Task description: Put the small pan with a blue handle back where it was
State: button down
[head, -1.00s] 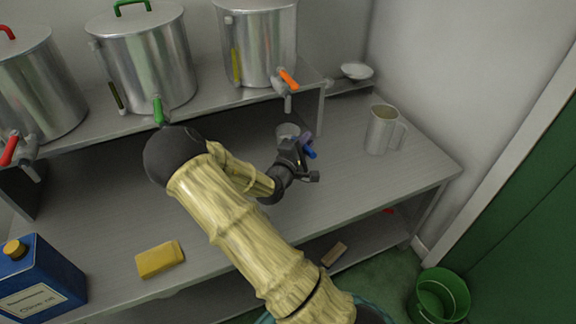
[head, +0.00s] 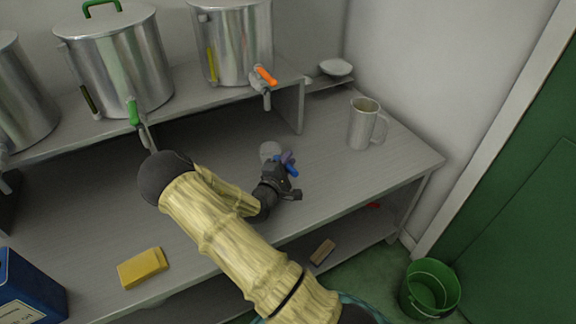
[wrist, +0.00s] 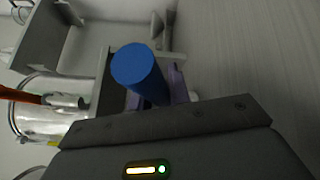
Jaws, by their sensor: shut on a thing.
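The small pan has a grey bowl (head: 270,151) and a blue handle (head: 293,172). My gripper (head: 285,160), with purple fingertips, is shut on the pan by its handle. I cannot tell whether the pan touches the counter. In the wrist view the blue handle (wrist: 140,70) stands up between the purple fingers (wrist: 160,92), and the pan's bowl is mostly hidden.
A metal jug (head: 362,126) stands on the counter (head: 330,160) to the right. A white dish (head: 336,67) is in the back corner. A yellow block (head: 143,267) lies front left.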

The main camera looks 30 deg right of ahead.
jog(key=shift+f, duration=0.7)
jog(key=c, duration=1.3)
grip_release()
jog(key=shift+w, duration=0.1)
jog(key=shift+a, duration=0.2)
jog(key=p+v, duration=0.1)
jog(key=v, duration=1)
jog(key=shift+s+a, duration=0.3)
jog(key=shift+s, duration=0.1)
